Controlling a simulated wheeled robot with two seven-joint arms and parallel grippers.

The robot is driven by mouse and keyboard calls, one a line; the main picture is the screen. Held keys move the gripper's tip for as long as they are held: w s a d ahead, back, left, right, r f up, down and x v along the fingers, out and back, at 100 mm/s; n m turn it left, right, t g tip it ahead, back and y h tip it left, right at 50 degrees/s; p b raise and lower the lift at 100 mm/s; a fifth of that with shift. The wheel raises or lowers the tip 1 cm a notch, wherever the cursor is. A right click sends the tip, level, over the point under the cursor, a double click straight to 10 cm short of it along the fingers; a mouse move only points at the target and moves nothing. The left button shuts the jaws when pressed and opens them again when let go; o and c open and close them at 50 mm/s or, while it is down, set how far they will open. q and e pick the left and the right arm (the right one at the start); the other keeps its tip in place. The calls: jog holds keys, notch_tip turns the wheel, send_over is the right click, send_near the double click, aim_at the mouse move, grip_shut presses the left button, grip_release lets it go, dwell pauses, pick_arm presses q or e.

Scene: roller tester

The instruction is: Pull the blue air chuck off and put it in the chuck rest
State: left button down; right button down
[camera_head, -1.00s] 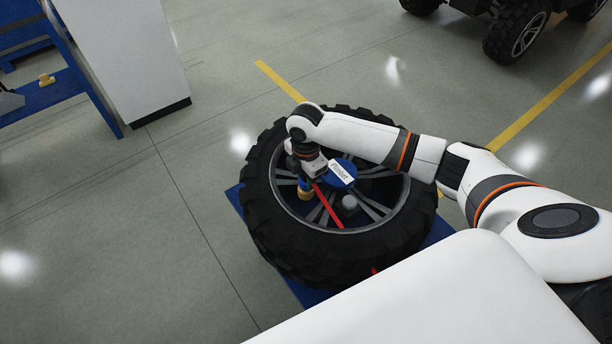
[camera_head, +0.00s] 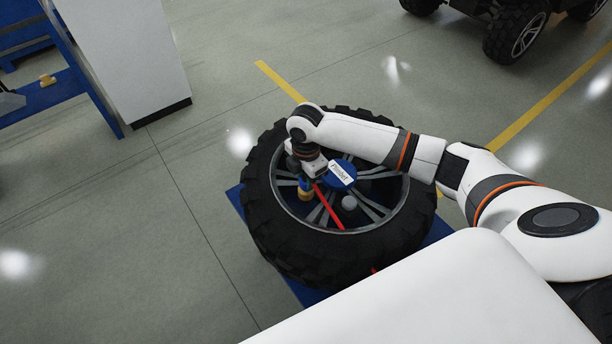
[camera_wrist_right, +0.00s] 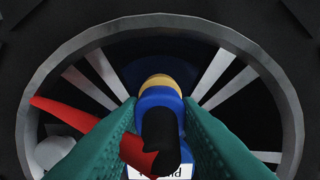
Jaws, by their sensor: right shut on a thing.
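The blue air chuck (camera_wrist_right: 154,98) shows between the two green fingers of my right gripper (camera_wrist_right: 159,104) in the right wrist view. The gripper is shut on it. The chuck has a gold end (camera_wrist_right: 160,80) pointing away from the wrist, and a black part and a red hose (camera_wrist_right: 62,112) nearer to me. In the head view my right gripper (camera_head: 306,179) is over the left part of the wheel, with the gold end just below it. I cannot tell whether the chuck touches a valve. I cannot make out the chuck rest. My left gripper is out of view.
A large black tyre (camera_head: 280,247) with a spoked rim lies flat on a blue base (camera_head: 236,197). A white cabinet (camera_head: 125,55) stands at upper left. Floor left is clear.

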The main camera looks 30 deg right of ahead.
jog(key=shift+r+p, duration=1.7)
jog(key=shift+p, duration=0.35)
jog(key=shift+f, duration=0.1)
